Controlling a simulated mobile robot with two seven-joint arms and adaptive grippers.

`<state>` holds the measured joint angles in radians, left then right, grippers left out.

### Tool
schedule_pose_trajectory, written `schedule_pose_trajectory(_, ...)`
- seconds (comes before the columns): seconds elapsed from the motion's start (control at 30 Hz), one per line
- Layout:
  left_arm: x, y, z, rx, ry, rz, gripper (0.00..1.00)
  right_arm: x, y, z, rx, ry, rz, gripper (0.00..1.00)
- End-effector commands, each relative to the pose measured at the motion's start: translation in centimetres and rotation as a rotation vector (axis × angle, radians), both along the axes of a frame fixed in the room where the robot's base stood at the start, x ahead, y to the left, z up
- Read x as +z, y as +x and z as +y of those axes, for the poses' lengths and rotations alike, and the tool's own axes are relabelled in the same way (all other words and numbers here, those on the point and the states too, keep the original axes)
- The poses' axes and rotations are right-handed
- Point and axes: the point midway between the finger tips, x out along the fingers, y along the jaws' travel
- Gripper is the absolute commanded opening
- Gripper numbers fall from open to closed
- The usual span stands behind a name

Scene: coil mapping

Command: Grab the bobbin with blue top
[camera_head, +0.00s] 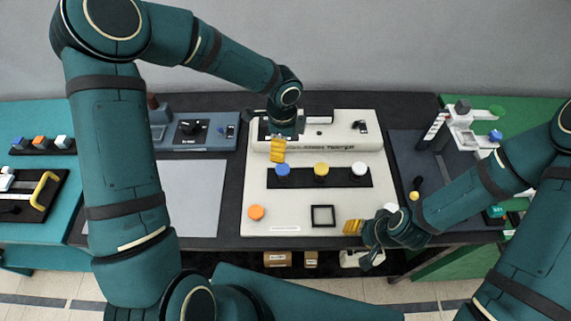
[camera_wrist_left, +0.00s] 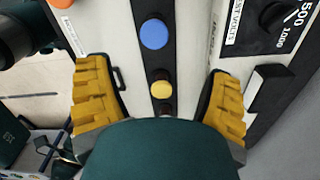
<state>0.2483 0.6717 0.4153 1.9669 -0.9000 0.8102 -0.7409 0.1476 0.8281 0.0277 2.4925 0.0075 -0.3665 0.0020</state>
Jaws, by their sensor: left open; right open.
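The bobbin with the blue top (camera_head: 283,169) stands at the left end of a black strip (camera_head: 301,182) on the cream instrument panel. It also shows in the left wrist view (camera_wrist_left: 154,34), upper middle, ahead of the fingers. The yellow-topped bobbin (camera_head: 321,169) and white-topped bobbin (camera_head: 359,169) stand to its right on the strip. My left gripper (camera_head: 278,150) is open and empty, above and just behind the blue top in the head view. In the wrist view its yellow fingers (camera_wrist_left: 159,70) are spread either side of the strip. My right gripper (camera_head: 354,227) is open near the panel's front right.
An orange knob (camera_head: 256,212) and a black square frame (camera_head: 323,215) are at the panel's front. A blue-grey instrument (camera_head: 195,131) stands to the left, beside a grey sheet (camera_head: 190,195). A white device (camera_head: 465,125) stands at the right.

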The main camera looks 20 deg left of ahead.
Motion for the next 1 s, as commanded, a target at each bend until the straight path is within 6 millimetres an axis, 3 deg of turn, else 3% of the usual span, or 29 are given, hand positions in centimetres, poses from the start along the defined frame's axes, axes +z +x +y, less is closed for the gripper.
schedule_pose_trajectory(0.3,-6.0,-0.2,0.0,0.0,-0.001,0.005,0.81,-0.8,0.0,0.0,0.0,-0.001,0.0,0.47)
schedule_pose_trajectory(0.63,-8.6,-0.3,0.0,0.001,-0.001,0.004,0.81,-1.0,0.0,0.0,0.0,-0.002,0.0,0.47)
schedule_pose_trajectory(1.0,-12.9,-0.5,-0.2,0.002,-0.001,0.003,0.81,-1.2,0.0,0.1,0.0,-0.002,0.0,0.47)
